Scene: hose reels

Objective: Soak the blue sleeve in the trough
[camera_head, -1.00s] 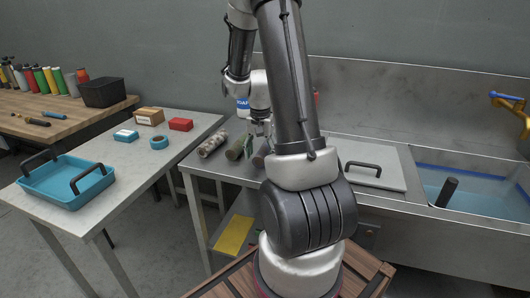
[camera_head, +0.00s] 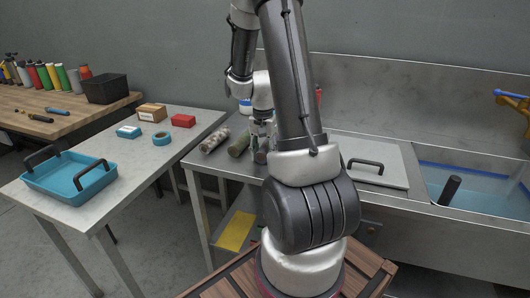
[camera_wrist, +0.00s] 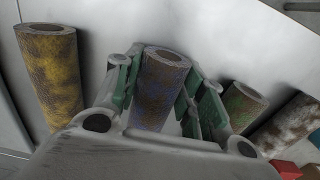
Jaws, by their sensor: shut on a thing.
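My gripper (camera_wrist: 165,88) has its green-padded fingers on both sides of a brown, dirty sleeve with blue stains, the blue sleeve (camera_wrist: 158,92), and is shut on it. The sleeve is a hollow tube lying on the steel counter. In the head view my gripper (camera_head: 261,138) is partly hidden behind my arm, over the end of this sleeve (camera_head: 260,157). The trough (camera_head: 483,208) is at the right, holding blue water with a dark post standing in it.
In the wrist view, a yellow-stained sleeve (camera_wrist: 49,75) lies left; a green-stained sleeve (camera_wrist: 242,105) and a whitish-brown sleeve (camera_wrist: 290,125) lie right. A grey lid with a handle (camera_head: 368,170) lies between the sleeves and the trough. A blue tray (camera_head: 70,187) sits on the left table.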

